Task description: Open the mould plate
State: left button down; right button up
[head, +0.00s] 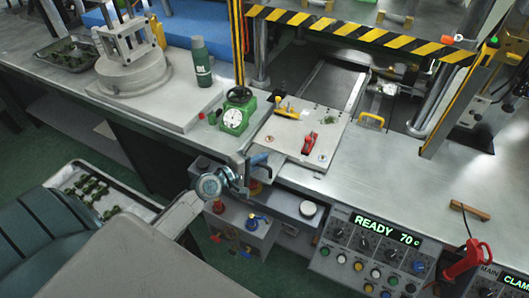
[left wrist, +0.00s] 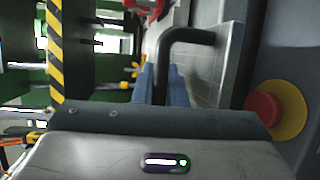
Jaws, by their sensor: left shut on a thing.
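The light grey mould plate (head: 283,137) lies on the metal bench just in front of the press, with a red toggle handle (head: 310,145) and a yellow-handled clamp (head: 287,111) on top. My left gripper (head: 261,160) is at its front left corner. In the left wrist view its blue fingers (left wrist: 160,86) are shut on a black bent handle (left wrist: 188,35) beside a pale metal surface. The fingers hide the gripped part of the handle, and its joint to the plate is unclear. My right gripper does not show.
A red stop button (left wrist: 262,108) is close below the gripper. A striped bar (head: 360,38) crosses the press.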

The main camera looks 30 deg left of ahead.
pick_arm(q)
jog(key=shift+s+r, duration=0.1)
jog(key=shift+s, duration=0.35)
jog(key=shift+w, duration=0.1)
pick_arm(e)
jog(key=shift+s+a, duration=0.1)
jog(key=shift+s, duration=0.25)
pick_arm(q)
jog(key=c, duration=1.5)
grip_release()
jog(key=shift+w, duration=0.1)
jog(key=shift+s+a, duration=0.2)
jog(key=shift+s, duration=0.35)
jog(key=b+v, duration=0.1)
jog(key=v, duration=0.8)
jog(key=shift+s+a, duration=0.1)
jog(key=shift+s, duration=0.25)
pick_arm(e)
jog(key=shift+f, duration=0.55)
